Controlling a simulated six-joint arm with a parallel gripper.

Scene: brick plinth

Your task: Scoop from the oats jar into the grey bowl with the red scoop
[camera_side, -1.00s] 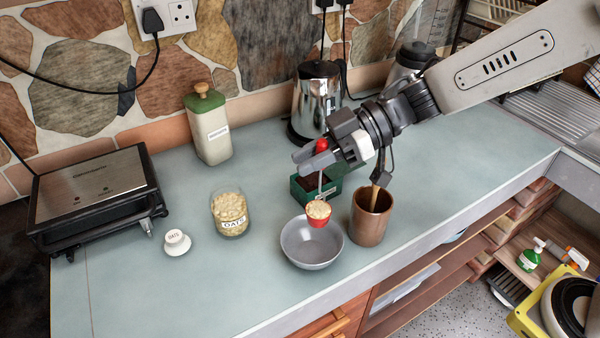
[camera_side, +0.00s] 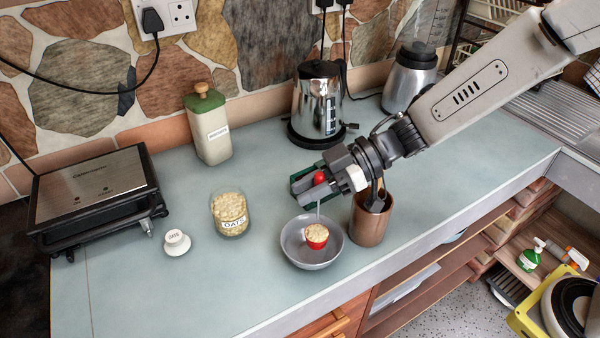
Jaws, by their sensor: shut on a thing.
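The red scoop (camera_side: 317,243) is full of pale oats and hangs upright inside or just over the grey bowl (camera_side: 298,259). Whether it touches the bowl's floor I cannot tell. My gripper (camera_side: 318,190) is shut on the scoop's handle, whose red end shows between the fingers, above the bowl's far side. The bowl's visible inside looks empty of loose oats. The oats jar (camera_side: 229,213) is open glass, filled with oats and labelled, standing left of the bowl.
A brown cup (camera_side: 371,223) with utensils stands right beside the bowl, below my wrist. A green box (camera_side: 300,184) is behind the gripper. The front left counter is clear.

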